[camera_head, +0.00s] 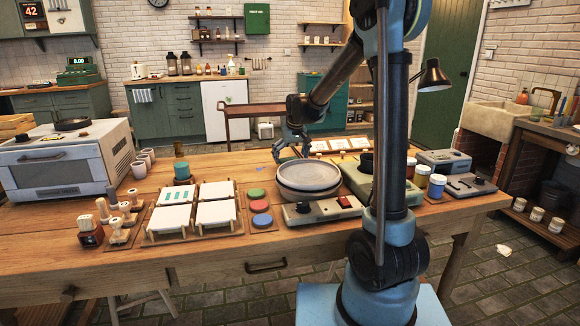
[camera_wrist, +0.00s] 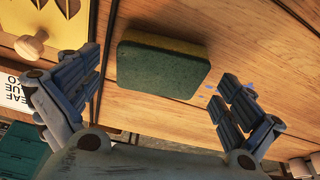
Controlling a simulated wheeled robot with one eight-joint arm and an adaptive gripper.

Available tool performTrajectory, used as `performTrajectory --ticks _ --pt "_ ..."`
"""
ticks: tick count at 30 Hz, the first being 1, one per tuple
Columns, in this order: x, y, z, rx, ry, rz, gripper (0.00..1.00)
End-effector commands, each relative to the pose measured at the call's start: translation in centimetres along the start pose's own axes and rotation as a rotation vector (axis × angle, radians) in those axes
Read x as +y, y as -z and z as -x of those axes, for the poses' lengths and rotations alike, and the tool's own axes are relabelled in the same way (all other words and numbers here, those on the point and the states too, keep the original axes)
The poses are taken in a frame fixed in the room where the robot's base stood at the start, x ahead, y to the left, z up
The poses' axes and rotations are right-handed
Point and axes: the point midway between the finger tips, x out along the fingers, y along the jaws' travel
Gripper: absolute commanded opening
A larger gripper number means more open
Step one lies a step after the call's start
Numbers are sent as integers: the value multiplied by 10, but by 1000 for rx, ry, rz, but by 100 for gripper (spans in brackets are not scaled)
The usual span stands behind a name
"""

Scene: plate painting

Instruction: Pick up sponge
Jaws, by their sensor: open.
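The sponge (camera_wrist: 163,70) shows in the wrist view, a rectangular block with a dark green face and a yellow side, on the wooden table. My gripper (camera_wrist: 158,82) is open, with one finger to the left and one to the right of the sponge, and nothing is held. Whether the fingers are down at its height I cannot tell. In the head view my gripper (camera_head: 292,152) points down over the table just behind the round grey plate (camera_head: 309,175). The sponge cannot be made out there.
A yellow stencil sheet (camera_wrist: 50,14) with a wooden knob (camera_wrist: 32,45) lies left of the sponge, and small blue paint spots (camera_wrist: 206,90) lie to its right. In the head view, colour discs (camera_head: 260,205), white tiles (camera_head: 214,214) and a control box (camera_head: 322,209) crowd the table's front.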

Motion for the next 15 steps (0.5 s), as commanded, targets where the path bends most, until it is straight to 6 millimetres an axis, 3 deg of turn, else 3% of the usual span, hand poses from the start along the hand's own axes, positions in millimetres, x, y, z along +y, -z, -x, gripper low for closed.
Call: performTrajectory --ticks 5,13,15 --pt "0 0 -15 0 0 0 100" --pt "1 0 -17 0 0 -1 100" --pt "1 0 -17 0 0 -1 91"
